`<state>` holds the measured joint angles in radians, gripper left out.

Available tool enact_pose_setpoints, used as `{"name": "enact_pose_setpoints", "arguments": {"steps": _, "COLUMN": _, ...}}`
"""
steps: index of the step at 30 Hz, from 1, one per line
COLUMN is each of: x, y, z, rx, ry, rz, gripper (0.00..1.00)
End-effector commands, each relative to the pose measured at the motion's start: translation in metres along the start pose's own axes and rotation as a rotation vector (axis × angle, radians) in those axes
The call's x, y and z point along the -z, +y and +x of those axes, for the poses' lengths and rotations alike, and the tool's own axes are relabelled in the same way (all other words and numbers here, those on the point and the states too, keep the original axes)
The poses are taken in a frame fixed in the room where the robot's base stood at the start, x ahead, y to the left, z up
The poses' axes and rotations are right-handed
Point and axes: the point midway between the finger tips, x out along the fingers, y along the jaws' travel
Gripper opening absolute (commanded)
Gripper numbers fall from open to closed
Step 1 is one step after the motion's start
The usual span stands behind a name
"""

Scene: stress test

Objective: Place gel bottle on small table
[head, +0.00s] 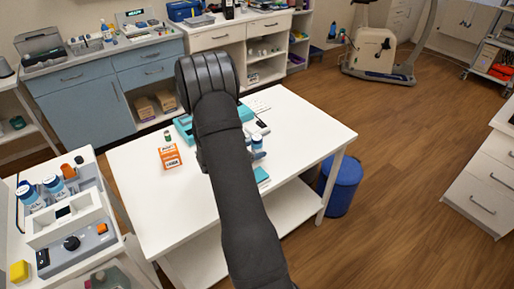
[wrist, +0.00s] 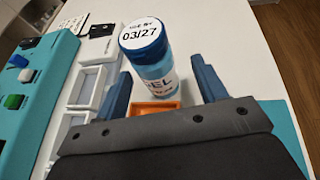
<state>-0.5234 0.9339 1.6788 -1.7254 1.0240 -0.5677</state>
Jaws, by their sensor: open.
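The gel bottle (wrist: 152,62) has a blue cap with a white top marked 03/27 and a label reading GEL. In the wrist view it stands upright between the two blue fingers of my gripper (wrist: 161,72), with gaps at both sides. My gripper is open. The bottle's base is partly hidden by an orange tray edge (wrist: 152,108) and the gripper body. In the head view my arm covers most of this spot on the white table (head: 305,122); small blue and white shapes show just right of the arm, and I cannot tell bottle from fingers there.
A teal case (wrist: 38,90) and white trays (wrist: 85,92) lie left of the bottle. An orange box (head: 171,157) stands on the table. A cart (head: 88,212) at left holds two blue-capped bottles (head: 54,186). A blue bin (head: 341,187) is at right. The table's right part is clear.

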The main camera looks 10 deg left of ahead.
Motion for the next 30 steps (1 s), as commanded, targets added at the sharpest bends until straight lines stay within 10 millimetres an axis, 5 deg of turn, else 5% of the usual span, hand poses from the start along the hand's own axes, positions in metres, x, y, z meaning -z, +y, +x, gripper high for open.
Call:
{"name": "enact_pose_setpoints", "arguments": {"steps": 9, "x": -0.004, "y": 0.003, "z": 0.044, "rx": 0.003, "ry": 0.000, "rz": 0.001, "gripper": 0.65}}
{"name": "enact_pose_setpoints", "arguments": {"steps": 17, "x": -0.004, "y": 0.004, "z": 0.047, "rx": 0.000, "ry": 0.000, "rz": 0.000, "gripper": 0.65}}
{"name": "enact_pose_setpoints", "arguments": {"steps": 24, "x": -0.004, "y": 0.004, "z": 0.047, "rx": 0.000, "ry": 0.000, "rz": 0.000, "gripper": 0.18}}
{"name": "enact_pose_setpoints", "arguments": {"steps": 26, "x": -0.004, "y": 0.004, "z": 0.047, "rx": 0.000, "ry": 0.000, "rz": 0.001, "gripper": 0.10}}
{"name": "enact_pose_setpoints", "arguments": {"steps": 30, "x": -0.004, "y": 0.004, "z": 0.047, "rx": 0.000, "ry": 0.000, "rz": 0.001, "gripper": 0.10}}
